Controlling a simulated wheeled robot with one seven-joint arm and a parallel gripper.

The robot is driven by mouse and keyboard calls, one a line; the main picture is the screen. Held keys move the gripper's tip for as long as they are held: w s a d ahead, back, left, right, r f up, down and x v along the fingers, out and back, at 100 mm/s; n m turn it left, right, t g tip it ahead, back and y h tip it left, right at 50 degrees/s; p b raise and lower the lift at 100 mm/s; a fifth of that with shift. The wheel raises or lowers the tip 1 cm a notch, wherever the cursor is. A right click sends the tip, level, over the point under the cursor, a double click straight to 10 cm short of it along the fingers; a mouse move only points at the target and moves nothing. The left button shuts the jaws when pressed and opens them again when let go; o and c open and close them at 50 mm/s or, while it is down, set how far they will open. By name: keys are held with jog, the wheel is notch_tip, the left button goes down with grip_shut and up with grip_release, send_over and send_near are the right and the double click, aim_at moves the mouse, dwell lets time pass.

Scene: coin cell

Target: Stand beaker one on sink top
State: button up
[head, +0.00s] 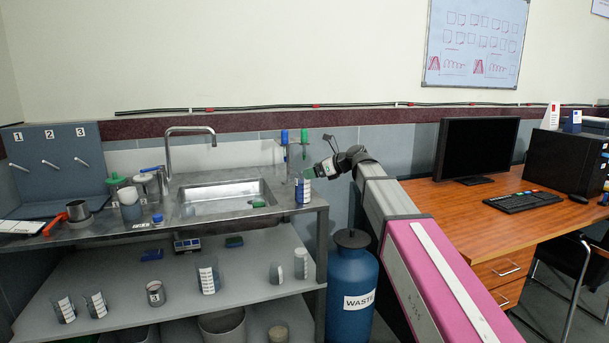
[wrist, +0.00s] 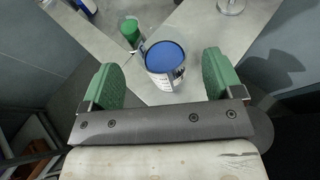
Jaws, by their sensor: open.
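A small blue-topped container with a white label (head: 303,190) stands upright on the right end of the metal sink top (head: 240,213). It also shows in the wrist view (wrist: 165,65), between and beyond my green fingers, with a gap on both sides. My gripper (head: 312,173) is open and empty, close above and right of this container. I cannot read which vessel is beaker one. Clear beakers with striped labels stand on the shelf below, among them one in the middle (head: 207,279) and one at the right (head: 301,263).
The sink basin (head: 222,197) with its tap (head: 190,130) lies left of my gripper. Green and blue outlet taps (head: 294,137) rise behind the container. A blue waste drum (head: 352,275) stands right of the bench. Bare sink top lies in front of the basin.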

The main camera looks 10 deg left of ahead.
jog(key=v, duration=0.6)
jog(key=s+d+f+n+h, duration=0.35)
jog(key=d+f, duration=0.45)
jog(key=f, duration=0.4)
jog(key=s+d+f+n+h, duration=0.25)
jog(key=d+f+n, duration=0.35)
jog(key=f, duration=0.7)
jog(key=s+d+f+n+g+h, duration=0.3)
jog(key=s+d+f+n+h, duration=0.4)
jog(key=s+d+f+n, duration=0.4)
jog(key=s+d+f, duration=0.5)
jog(key=d+f, duration=0.3)
jog(key=d, duration=0.1)
jog(key=shift+s, duration=0.1)
